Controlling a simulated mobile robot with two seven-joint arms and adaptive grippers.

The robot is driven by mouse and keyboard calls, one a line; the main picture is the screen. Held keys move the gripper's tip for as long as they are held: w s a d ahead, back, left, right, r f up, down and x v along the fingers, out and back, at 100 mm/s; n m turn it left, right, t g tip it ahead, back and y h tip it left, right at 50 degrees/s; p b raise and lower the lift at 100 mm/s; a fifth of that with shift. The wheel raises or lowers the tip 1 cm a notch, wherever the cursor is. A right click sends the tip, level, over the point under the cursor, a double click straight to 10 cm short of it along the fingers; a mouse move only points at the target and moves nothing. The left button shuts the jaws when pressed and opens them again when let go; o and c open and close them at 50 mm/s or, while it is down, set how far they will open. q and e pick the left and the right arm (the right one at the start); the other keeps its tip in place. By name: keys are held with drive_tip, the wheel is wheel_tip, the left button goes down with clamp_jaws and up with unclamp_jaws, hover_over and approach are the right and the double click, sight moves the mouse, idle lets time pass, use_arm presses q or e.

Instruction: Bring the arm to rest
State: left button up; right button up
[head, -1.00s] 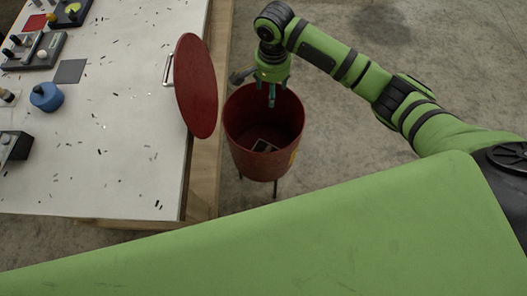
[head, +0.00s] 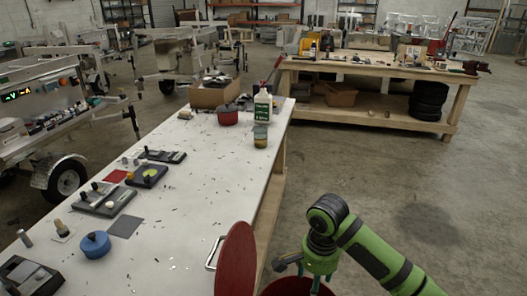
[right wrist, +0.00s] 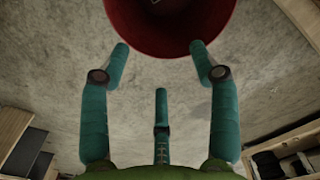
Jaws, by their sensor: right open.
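My right arm comes in from the lower right of the head view, green with black bands. Its gripper (head: 318,270) points down at the bottom edge, over a red bin (head: 295,288) that is mostly cut off there. In the right wrist view, the teal fingers of my right gripper (right wrist: 160,65) are spread open with nothing between them. The red bin (right wrist: 165,38) shows at the top of that view, beyond the fingertips. My left gripper is in neither view.
The bin's red lid (head: 236,262) stands upright beside the white table (head: 190,205). Tools and a blue round container (head: 95,245) lie on the table. A wooden workbench (head: 375,70) stands at the back right. Open concrete floor (head: 440,190) lies to the right.

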drive_tip(key=s+a+f+n+t+y, duration=0.1)
drive_tip(key=s+a+f+n, duration=0.1)
drive_tip(key=s+f+n, duration=0.3)
drive_tip(key=s+a+f+n+t+y, duration=0.1)
drive_tip(key=s+a+f+n+y, duration=0.15)
drive_tip(key=s, duration=0.45)
drive_tip(key=s+d+n+t+h, duration=0.2)
drive_tip(key=s+d+n+h, duration=0.1)
drive_tip(key=s+d, duration=0.65)
drive_tip(key=s+f+g, duration=0.1)
drive_tip(key=s+f, duration=0.1)
drive_tip(key=f, duration=1.1)
drive_tip(key=s+f+g, duration=0.1)
drive_tip(key=s+f, duration=0.1)
drive_tip(key=f, duration=1)
drive_tip(key=s+d+f+g, duration=0.1)
drive_tip(key=s+d+f, duration=0.1)
drive_tip(key=s+f, duration=1.1)
drive_tip(key=shift+s+d+n, duration=0.35)
drive_tip(key=shift+s+n, duration=0.1)
drive_tip(key=shift+s, duration=0.15)
drive_tip(key=shift+s+d+h, duration=0.1)
drive_tip(key=shift+s+h, duration=0.15)
drive_tip(key=shift+s, duration=0.05)
drive_tip(key=shift+c, duration=0.4)
